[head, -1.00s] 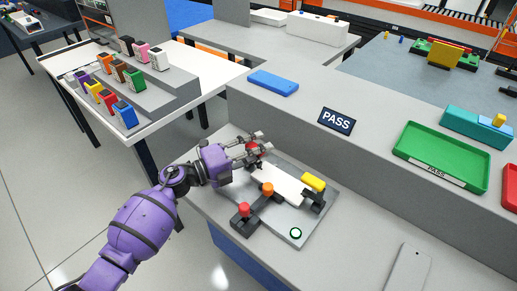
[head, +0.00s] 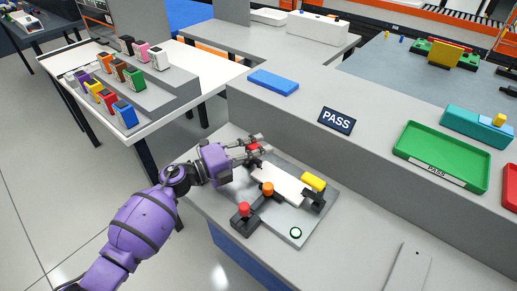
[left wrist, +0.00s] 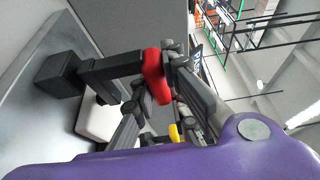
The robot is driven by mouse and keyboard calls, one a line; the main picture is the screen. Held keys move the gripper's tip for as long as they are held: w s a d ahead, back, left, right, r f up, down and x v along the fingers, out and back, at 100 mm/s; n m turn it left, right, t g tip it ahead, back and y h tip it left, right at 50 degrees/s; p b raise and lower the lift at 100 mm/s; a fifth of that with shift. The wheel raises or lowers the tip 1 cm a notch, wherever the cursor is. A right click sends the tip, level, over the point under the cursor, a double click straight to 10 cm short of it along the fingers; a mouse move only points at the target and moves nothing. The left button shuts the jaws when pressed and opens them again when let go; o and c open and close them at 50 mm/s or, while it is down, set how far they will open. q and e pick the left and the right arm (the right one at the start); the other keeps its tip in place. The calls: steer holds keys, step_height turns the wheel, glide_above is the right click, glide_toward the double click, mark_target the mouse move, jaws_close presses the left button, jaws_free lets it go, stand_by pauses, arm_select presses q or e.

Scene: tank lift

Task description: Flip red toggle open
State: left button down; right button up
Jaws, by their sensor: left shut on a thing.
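The red toggle (left wrist: 155,78) is a rounded red grip on a black arm that comes from a black block, seen in the left wrist view. In the head view its red part (head: 253,147) shows at the back left of the grey fixture plate (head: 279,233), partly hidden by fingers. My left gripper (head: 257,147) is shut on this red toggle, its fingers around the grip. In the left wrist view the fingers (left wrist: 160,95) lie on both sides of it. A second red knob (head: 243,209) stands on a black block at the plate's front left. My right gripper is not in view.
An orange knob (head: 267,188), a yellow handle (head: 313,182) and a white piece (head: 285,186) sit on the plate, with a green-ringed button (head: 295,232) near its front. A raised grey ledge behind bears a blue block (head: 273,82), a PASS sign (head: 337,121) and a green tray (head: 484,161).

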arm_select(q)
steer(key=n, duration=0.1)
steer(key=w+a+n+t+h, duration=0.1)
steer(key=n, duration=0.1)
steer(key=shift+a+r+n+b, duration=0.3)
steer(key=shift+r+b, duration=0.05)
steer(key=shift+r, duration=0.05)
steer(key=shift+w+a+r+n+t+h+b, duration=0.15)
steer(key=shift+w+a+n+t, duration=0.2)
steer(key=shift+n, duration=0.5)
steer(key=shift+w+a+n+t+h+b, duration=0.15)
steer(key=shift+w+a+n+t, duration=0.15)
steer(key=shift+n, duration=0.55)
steer(key=shift+a, duration=0.1)
